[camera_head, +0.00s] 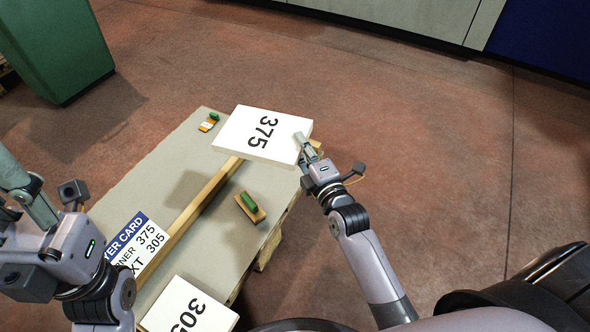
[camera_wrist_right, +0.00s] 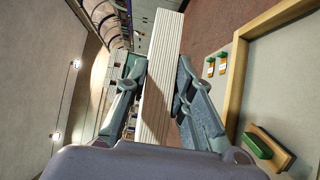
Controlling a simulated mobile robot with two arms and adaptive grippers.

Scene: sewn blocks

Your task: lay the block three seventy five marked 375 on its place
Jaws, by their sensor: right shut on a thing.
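The block 375 (camera_head: 245,138) is a white slab with 375 on its top face. It is over the far right part of the grey table (camera_head: 150,178); I cannot tell whether it touches anything below. My right gripper (camera_head: 304,146) is shut on the block's right edge. In the right wrist view the block (camera_wrist_right: 160,75) shows its layered edge between the fingers of the gripper (camera_wrist_right: 155,105). My left gripper (camera_head: 28,195) is at the left edge, apart from the block; its jaw opening is unclear. The block's place is not clearly seen.
A wooden strip (camera_head: 188,215) runs along the table. A card (camera_head: 140,245) reading 375 and 305 lies left of it, partly hidden. Small green-topped pieces sit at the far end (camera_head: 209,122) and right side (camera_head: 250,207).

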